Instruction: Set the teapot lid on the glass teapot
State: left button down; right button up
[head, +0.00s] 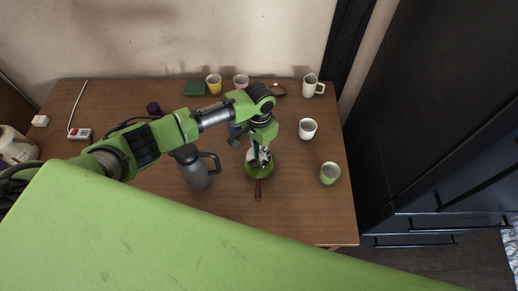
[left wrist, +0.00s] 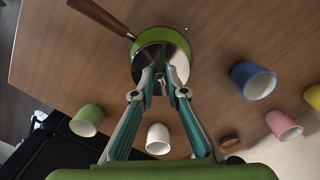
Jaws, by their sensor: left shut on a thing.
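The teapot (head: 259,172) is a round green pot with a wooden side handle, standing on the table toward its right half. In the left wrist view the green teapot (left wrist: 166,34) is at top centre, its handle pointing up-left. My left gripper (head: 260,158) is directly above it, fingers pointing down. In the left wrist view the fingers (left wrist: 158,80) are shut on the small knob of a shiny, silvery round lid (left wrist: 150,55). The lid overlaps the pot's opening in the picture; I cannot tell whether it touches the rim. My right gripper is not in view.
A dark grey jug (head: 196,172) stands close left of the teapot. A green cup (head: 330,174) and white cup (head: 307,129) stand to the right. A white mug (head: 310,86), yellow cup (head: 214,85) and pink cup (head: 241,82) are at the back. The front right table is clear.

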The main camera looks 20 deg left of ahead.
pick_arm(q)
jog(key=shift+f, duration=0.2)
jog(key=c, duration=1.9)
grip_release()
notch_tip(320, 180, up, 12)
jog(key=shift+r, duration=0.1)
